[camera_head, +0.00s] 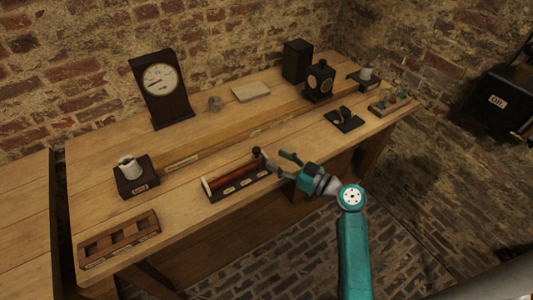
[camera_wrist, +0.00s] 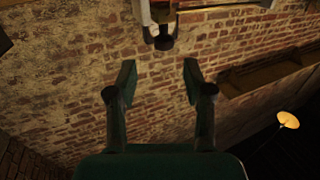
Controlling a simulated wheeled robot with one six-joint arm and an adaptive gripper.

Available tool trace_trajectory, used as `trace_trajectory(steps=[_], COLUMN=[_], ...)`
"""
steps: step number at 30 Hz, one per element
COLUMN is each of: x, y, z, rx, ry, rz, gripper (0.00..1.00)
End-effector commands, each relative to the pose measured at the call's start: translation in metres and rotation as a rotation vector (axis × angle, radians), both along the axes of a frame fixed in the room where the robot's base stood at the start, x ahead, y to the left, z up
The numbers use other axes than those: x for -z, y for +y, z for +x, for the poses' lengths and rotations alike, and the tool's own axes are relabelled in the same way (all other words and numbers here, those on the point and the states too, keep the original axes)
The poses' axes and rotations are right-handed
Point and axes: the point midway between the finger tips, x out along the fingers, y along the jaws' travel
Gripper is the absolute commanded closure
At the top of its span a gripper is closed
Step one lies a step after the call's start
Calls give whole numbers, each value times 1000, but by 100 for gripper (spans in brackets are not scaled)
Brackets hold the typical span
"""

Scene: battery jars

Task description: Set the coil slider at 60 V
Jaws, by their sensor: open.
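The coil (camera_head: 235,174) is a reddish-brown cylinder on a dark base with pale labels along its front, at the front of the bench. Its slider has a dark knob (camera_head: 257,152), which stands near the coil's right end. The knob also shows at the top of the wrist view (camera_wrist: 163,42). The label figures are too small to read. My gripper (camera_head: 280,162) is open and empty, just right of the coil and apart from the knob. In the wrist view, the knob lies beyond the spread fingertips (camera_wrist: 159,72), roughly between them.
A dial meter (camera_head: 161,79) stands at the back left; its reading is illegible. A jar on a dark stand (camera_head: 135,185) is left of the coil, and a slotted wooden rack (camera_head: 120,240) is front left. A small dark switch base (camera_head: 344,120) lies to the right.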

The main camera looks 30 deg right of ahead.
Motion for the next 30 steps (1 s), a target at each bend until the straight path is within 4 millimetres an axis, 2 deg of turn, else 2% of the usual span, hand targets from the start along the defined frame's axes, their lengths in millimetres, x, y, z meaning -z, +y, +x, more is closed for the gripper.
trace_trajectory(steps=[3, 9, 30], x=[1, 0, 4], y=[-9, -14, -12], z=[-17, -32, -36], rx=[4, 1, 5], ry=[1, 0, 10], rz=[0, 0, 4], gripper=[49, 49, 49])
